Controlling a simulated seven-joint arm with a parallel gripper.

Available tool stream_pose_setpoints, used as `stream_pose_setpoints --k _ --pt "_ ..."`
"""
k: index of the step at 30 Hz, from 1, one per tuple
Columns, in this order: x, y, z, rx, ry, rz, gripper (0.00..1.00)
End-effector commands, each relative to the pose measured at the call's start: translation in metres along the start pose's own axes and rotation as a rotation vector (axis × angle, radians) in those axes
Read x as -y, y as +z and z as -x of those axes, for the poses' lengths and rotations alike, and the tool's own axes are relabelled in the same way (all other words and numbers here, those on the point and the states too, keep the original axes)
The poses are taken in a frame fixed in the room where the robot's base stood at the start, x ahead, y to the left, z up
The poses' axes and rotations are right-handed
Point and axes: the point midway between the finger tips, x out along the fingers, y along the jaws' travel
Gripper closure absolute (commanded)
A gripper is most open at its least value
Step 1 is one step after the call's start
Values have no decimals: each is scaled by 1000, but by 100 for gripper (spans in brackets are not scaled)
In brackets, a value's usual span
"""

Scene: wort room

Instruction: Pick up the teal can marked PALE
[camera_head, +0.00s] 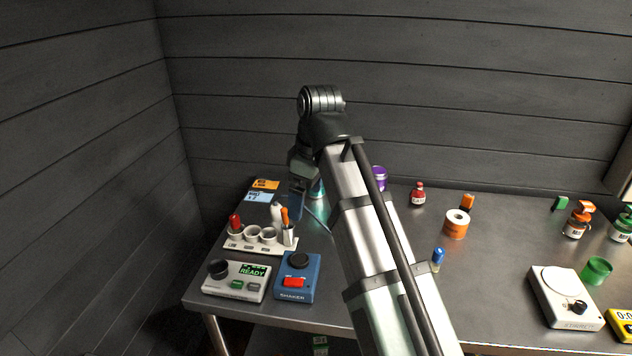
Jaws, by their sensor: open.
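A teal can (317,189) stands on the steel table at the back left, mostly hidden behind my arm. Only a strip of its side shows, and no marking on it can be read. My gripper (302,190) points down from the wrist and is open. It is in front of or beside the teal can in the picture; its fingertips are small and partly hidden, so I cannot tell whether they touch or surround the can.
A white holder (262,242) with cups and a blue shaker (297,277) stand at the front left. The table's middle right is fairly clear.

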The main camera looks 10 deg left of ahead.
Motion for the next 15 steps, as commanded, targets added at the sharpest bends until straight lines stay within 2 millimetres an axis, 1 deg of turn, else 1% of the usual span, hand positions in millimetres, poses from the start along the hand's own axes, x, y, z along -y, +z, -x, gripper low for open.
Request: stream_pose_setpoints --k 11,14,15 --pt "-52 -18 -20 -156 156 -183 1" --pt "-72 -24 -24 -222 212 -253 1" --pt "-81 -26 -26 -254 237 -286 1"
